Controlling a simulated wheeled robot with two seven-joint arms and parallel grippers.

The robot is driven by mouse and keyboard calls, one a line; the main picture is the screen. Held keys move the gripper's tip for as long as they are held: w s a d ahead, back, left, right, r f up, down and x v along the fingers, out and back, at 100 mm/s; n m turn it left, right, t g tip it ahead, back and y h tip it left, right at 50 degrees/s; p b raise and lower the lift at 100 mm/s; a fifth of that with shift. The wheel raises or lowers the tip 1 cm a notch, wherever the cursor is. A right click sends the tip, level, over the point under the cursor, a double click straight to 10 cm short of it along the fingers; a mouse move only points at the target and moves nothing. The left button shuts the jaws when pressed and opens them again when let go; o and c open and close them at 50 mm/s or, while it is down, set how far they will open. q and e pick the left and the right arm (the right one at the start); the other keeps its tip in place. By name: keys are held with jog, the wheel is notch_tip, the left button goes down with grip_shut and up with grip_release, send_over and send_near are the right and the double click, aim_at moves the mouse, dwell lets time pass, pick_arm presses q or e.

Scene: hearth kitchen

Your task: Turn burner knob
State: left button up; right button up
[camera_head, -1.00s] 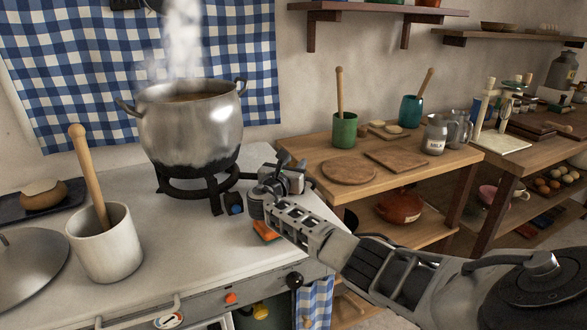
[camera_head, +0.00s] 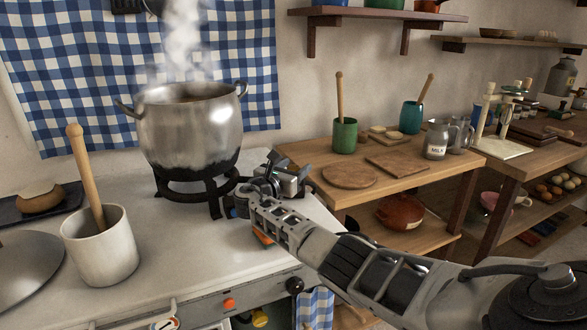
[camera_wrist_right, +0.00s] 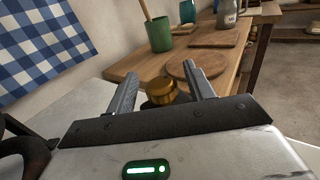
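My right gripper (camera_head: 284,170) is over the right end of the white stove top, just right of the pot. In the right wrist view its two fingers (camera_wrist_right: 160,76) are apart, and a round brass knob (camera_wrist_right: 160,92) shows between them. A gap shows to the right of the knob; I cannot tell whether either finger touches it. The brass knob is hidden by the gripper in the head view. A steaming metal pot (camera_head: 190,130) stands on a black burner stand (camera_head: 190,183). My left gripper is not in view.
A white crock (camera_head: 100,250) with a wooden pestle and a metal lid (camera_head: 25,265) stand on the left of the stove. The stove front has an orange knob (camera_head: 229,303) and a black knob (camera_head: 294,285). A wooden table (camera_head: 330,191) with boards and cups stands right.

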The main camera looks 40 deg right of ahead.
jog(key=p+v, duration=0.1)
jog(key=v, duration=1.4)
jog(key=shift+d, duration=0.1)
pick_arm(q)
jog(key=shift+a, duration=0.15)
pick_arm(e)
jog(key=shift+s+a, duration=0.25)
jog(key=shift+a, duration=0.25)
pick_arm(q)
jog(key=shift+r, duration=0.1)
